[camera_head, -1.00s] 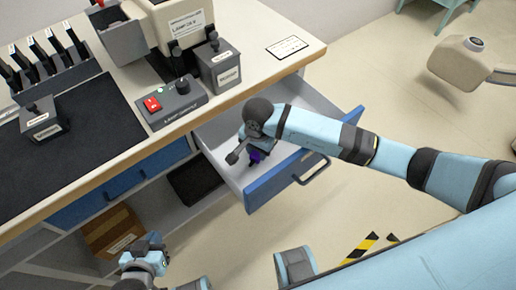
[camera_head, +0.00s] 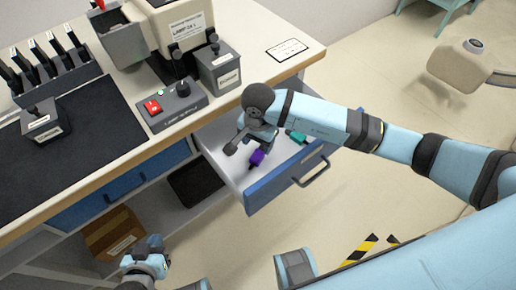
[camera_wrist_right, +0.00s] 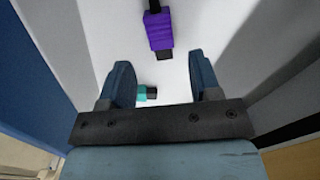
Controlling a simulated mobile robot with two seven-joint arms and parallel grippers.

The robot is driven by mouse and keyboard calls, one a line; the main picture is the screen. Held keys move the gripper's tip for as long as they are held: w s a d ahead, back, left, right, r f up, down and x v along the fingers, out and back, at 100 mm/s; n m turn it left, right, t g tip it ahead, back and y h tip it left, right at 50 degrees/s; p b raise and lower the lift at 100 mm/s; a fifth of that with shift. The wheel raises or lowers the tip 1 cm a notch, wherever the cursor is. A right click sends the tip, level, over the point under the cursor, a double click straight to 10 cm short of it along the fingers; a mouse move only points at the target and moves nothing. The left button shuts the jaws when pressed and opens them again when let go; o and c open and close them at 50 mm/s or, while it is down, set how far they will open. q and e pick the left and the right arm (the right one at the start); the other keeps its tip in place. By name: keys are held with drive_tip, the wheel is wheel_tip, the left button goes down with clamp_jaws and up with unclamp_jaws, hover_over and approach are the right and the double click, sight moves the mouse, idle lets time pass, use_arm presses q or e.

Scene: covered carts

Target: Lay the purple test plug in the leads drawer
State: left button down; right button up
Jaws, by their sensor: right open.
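The purple test plug (camera_head: 257,158) lies on the white floor of the open leads drawer (camera_head: 263,187), near its front, in the head view. The right wrist view shows the plug (camera_wrist_right: 160,31) too, ahead of the fingers and apart from them. My right gripper (camera_head: 240,142) is over the drawer; its two fingers (camera_wrist_right: 161,82) are apart with nothing between them. My left gripper (camera_head: 146,258) is low at the bottom left, away from the drawer; its jaws are unclear.
A teal plug (camera_head: 296,136) also lies in the drawer; it shows in the right wrist view (camera_wrist_right: 146,94). A lamp supply box (camera_head: 171,107) and a grey box (camera_head: 221,67) stand on the worktop above. A cardboard box (camera_head: 112,234) is on the shelf below.

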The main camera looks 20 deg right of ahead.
sight(258, 155)
wheel_tip(258, 155, up, 7)
drive_tip(key=shift+f, duration=0.15)
idle(0.4)
